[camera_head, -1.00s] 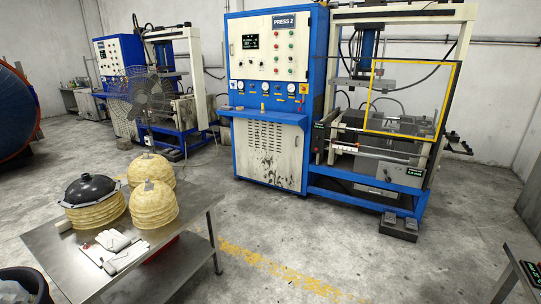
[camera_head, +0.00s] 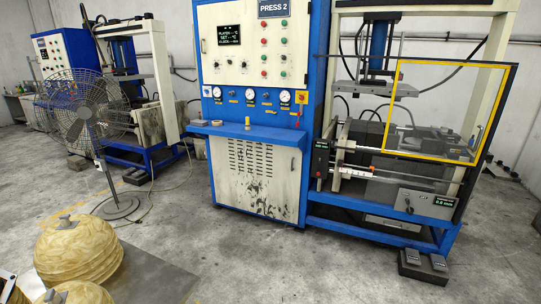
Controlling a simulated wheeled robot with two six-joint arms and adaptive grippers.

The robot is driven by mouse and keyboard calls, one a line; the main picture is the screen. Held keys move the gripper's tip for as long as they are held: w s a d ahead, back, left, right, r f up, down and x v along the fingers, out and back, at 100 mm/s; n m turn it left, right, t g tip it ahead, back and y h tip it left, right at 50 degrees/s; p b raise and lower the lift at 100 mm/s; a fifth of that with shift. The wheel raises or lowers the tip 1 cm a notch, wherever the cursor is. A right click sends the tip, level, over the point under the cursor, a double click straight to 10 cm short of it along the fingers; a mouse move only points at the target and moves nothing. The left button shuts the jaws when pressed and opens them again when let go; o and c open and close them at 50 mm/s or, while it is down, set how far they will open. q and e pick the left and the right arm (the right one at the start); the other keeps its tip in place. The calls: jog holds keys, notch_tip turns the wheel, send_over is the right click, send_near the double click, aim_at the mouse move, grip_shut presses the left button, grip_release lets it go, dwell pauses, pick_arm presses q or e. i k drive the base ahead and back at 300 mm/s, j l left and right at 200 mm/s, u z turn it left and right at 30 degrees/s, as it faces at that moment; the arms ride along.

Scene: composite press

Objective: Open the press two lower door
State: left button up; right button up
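Press 2 (camera_head: 310,110) stands ahead, a blue cabinet with an open white and blue press frame at its right. The cabinet's lower door (camera_head: 270,190) is an off-white panel with vent slots and dark stains, below the blue ledge (camera_head: 247,132). It looks shut, flush with the blue frame. A small dark mark, perhaps a handle, is at its right side.
A yellow-framed clear guard (camera_head: 450,62) covers part of the press frame. Foot pedals (camera_head: 423,262) lie on the floor at right. A metal table (camera_head: 150,275) with stacked tan domes (camera_head: 75,245) is at lower left. A fan (camera_head: 80,110) stands behind it. Floor before the cabinet is clear.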

aim_at(261, 178)
jog(key=i+l+z, duration=0.25)
jog(key=i, duration=0.75)
jog(key=i+z, duration=0.25)
jog(key=i, duration=0.75)
jog(key=i+j, duration=0.5)
jog(key=i, duration=0.2)
jog(key=i+j+z, duration=0.15)
jog(key=i+j, duration=0.4)
jog(key=i, duration=0.15)
